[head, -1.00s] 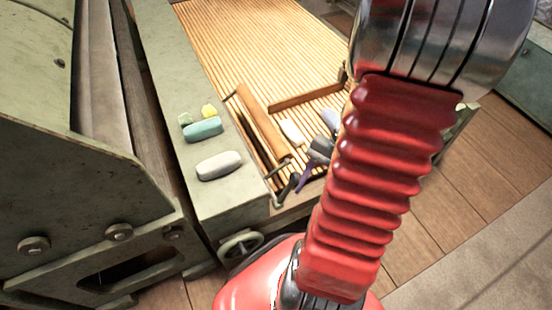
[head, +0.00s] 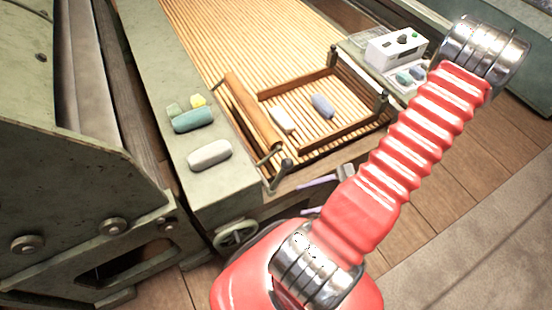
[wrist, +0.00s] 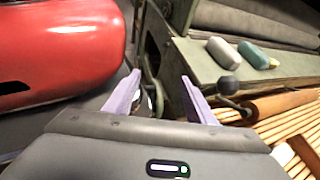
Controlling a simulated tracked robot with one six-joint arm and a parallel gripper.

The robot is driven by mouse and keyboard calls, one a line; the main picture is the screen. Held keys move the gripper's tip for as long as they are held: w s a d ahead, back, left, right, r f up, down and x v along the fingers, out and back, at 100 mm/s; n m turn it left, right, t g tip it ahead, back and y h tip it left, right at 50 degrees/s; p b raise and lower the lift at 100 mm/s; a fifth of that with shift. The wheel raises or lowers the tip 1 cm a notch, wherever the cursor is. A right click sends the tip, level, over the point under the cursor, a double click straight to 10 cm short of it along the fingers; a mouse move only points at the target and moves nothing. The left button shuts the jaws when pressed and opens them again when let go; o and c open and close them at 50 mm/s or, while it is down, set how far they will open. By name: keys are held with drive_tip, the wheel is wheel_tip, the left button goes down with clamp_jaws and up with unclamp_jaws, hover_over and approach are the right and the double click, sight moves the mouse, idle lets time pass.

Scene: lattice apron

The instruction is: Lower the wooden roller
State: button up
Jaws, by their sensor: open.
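The wooden roller (head: 250,112) lies along the left side of the slatted apron (head: 262,45), and it shows at the right of the wrist view (wrist: 290,101). A dark crank with a ball knob (head: 286,165) sits at its near end; the knob (wrist: 229,86) is right of my fingers in the wrist view. A green handwheel (head: 237,233) is on the front face below. My gripper (wrist: 160,79) is open and empty, its purple fingers apart. In the head view it is low in front of the apron, partly hidden by my arm.
A white piece (head: 282,120) and a blue-grey piece (head: 323,106) lie inside a wooden frame (head: 345,133) on the slats. Grey (head: 209,154) and teal (head: 193,120) pieces rest on the green ledge. A white control box (head: 397,46) stands at the back right.

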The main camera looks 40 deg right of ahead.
drive_tip(key=w+d+m+t+h, duration=0.4)
drive_tip(key=d+m+t, duration=0.3)
drive_tip(key=t, duration=0.2)
drive_tip(key=shift+w+f, duration=0.15)
drive_tip(key=shift+f, duration=0.2)
drive_tip(key=x, duration=1.3)
drive_tip(key=shift+w+a, duration=0.15)
drive_tip(key=shift+w, duration=0.25)
drive_tip(key=shift+c, duration=0.3)
clamp_jaws()
idle(0.4)
